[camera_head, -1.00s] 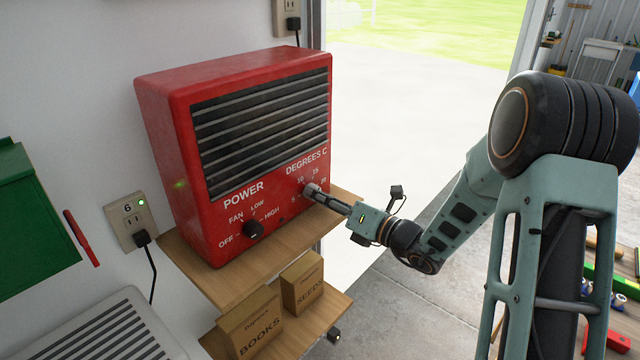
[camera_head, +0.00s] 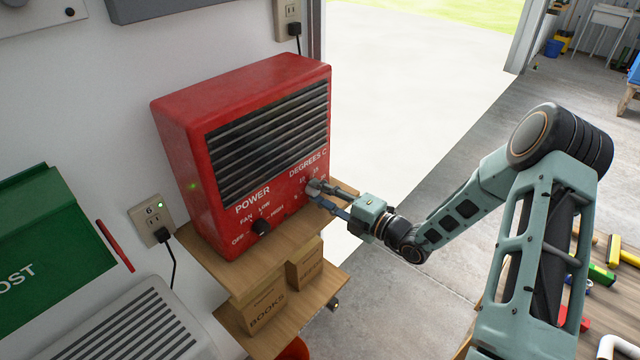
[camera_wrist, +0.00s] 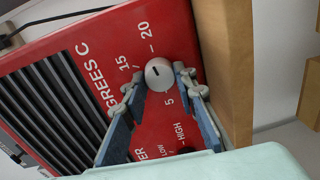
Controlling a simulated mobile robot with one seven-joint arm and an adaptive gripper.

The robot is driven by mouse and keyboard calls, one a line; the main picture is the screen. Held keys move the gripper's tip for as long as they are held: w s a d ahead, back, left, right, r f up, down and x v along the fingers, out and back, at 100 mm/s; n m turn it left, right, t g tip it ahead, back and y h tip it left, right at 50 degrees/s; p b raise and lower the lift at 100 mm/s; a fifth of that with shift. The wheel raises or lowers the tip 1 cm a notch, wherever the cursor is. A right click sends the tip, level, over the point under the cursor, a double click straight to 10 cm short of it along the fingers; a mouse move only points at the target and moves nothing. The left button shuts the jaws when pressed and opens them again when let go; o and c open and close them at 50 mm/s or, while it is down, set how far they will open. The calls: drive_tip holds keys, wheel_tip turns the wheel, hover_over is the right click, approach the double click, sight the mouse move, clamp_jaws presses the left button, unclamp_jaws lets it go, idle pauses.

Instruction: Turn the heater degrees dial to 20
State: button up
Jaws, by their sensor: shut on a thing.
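The red heater (camera_head: 185,150) stands on a wooden shelf in the head view. Its degrees dial (camera_wrist: 159,74) is a pale round knob with a short dark mark, seen in the wrist view between the printed 15, 20 and 5. The 10 is hidden there, and I cannot tell exactly which number the mark points to. My gripper (camera_wrist: 157,85) is shut on the dial, one finger on each side of it. In the head view my gripper (camera_head: 318,192) reaches the dial from the right and partly covers it.
The black power knob (camera_head: 261,227) sits lower left on the same panel. Cardboard boxes (camera_head: 263,308) stand on the lower shelf. A wall outlet (camera_head: 152,221) and a green box (camera_head: 45,240) are at left. Open floor (camera_head: 400,270) lies to the right of the shelves.

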drive_tip(key=shift+m+p, duration=0.65)
drive_tip(key=shift+m, duration=0.15)
drive_tip(key=o, duration=1.2)
drive_tip(key=shift+c, duration=0.2)
drive_tip(key=v, duration=1.2)
drive_tip(key=shift+f, duration=0.1)
